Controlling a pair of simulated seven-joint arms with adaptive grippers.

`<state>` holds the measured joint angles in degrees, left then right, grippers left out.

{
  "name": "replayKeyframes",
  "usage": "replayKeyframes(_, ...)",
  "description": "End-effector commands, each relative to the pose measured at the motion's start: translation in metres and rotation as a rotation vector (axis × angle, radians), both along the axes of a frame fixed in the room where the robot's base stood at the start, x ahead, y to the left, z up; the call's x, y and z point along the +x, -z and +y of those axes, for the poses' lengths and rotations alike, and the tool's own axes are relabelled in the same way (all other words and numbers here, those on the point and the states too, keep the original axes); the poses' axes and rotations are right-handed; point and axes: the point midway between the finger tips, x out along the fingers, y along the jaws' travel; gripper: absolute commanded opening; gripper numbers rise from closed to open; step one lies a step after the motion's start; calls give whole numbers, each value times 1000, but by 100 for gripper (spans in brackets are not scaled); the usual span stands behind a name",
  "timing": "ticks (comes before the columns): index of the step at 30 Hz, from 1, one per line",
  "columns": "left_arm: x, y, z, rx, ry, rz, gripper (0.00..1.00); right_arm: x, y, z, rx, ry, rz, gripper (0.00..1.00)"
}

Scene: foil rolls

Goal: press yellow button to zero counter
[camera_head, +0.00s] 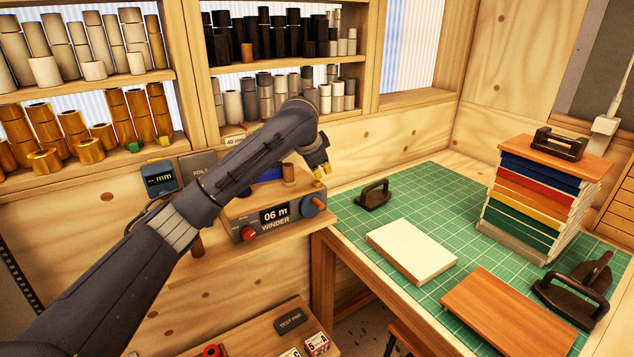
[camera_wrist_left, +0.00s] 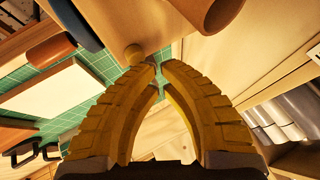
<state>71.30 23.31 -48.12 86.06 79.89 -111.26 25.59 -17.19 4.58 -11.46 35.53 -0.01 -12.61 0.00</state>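The winder (camera_head: 240,218) is a wooden box with a grey front panel and a counter display (camera_head: 274,214) reading "06 m". A red knob (camera_head: 249,234) sits low on the panel and a blue dial (camera_head: 312,206) at its right end. My left gripper (camera_head: 322,171) has yellow fingers and hangs above the winder's right rear part. Its fingers come together at the tips in the left wrist view (camera_wrist_left: 159,61), with nothing visible between them. My right gripper is out of view.
A wooden peg (camera_head: 288,172) rises from the winder close to my gripper. To the right, a green mat (camera_head: 375,228) bears a pale block (camera_head: 411,251), a brown board (camera_head: 515,310) and dark handled tools. Shelves of rolls (camera_head: 285,62) stand behind.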

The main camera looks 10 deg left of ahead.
Motion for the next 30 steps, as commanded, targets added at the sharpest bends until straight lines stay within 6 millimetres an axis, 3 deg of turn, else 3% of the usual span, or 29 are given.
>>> replayKeyframes(30, 0, 8, 0, 1, 0, 1, 0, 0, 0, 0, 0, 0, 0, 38)
